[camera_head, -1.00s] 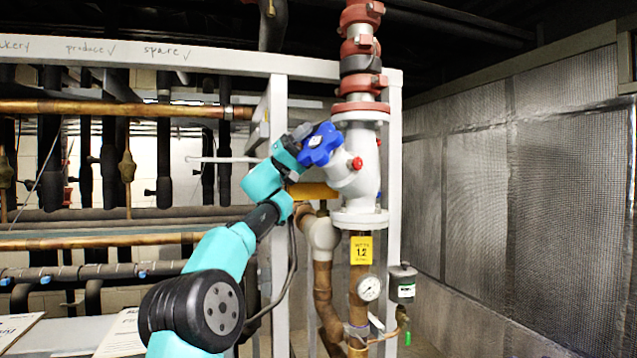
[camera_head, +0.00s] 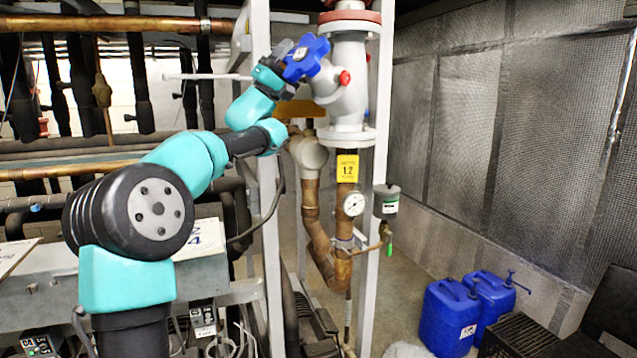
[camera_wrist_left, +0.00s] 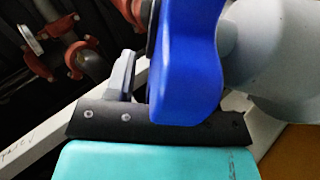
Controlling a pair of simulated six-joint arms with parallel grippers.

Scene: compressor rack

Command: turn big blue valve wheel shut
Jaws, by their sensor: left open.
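The big blue valve wheel (camera_head: 306,58) sits on the upper left side of the white valve body (camera_head: 345,80). My left gripper (camera_head: 290,56) is at the wheel's left edge, partly hidden behind it. In the left wrist view the blue wheel (camera_wrist_left: 187,65) fills the middle, close in front of the gripper's dark palm. A grey finger (camera_wrist_left: 123,75) stands left of the wheel's rim; the other finger is hidden. The gripper is open, with part of the rim between or close to its fingers. I cannot tell whether they touch it. My right gripper is not in view.
A small red knob (camera_head: 345,78) is on the valve body. Below are a yellow tag (camera_head: 347,168), a gauge (camera_head: 354,204) and a copper pipe (camera_head: 318,235). A white frame post (camera_head: 268,200) stands beside my forearm. Blue canisters (camera_head: 450,318) stand on the floor at right.

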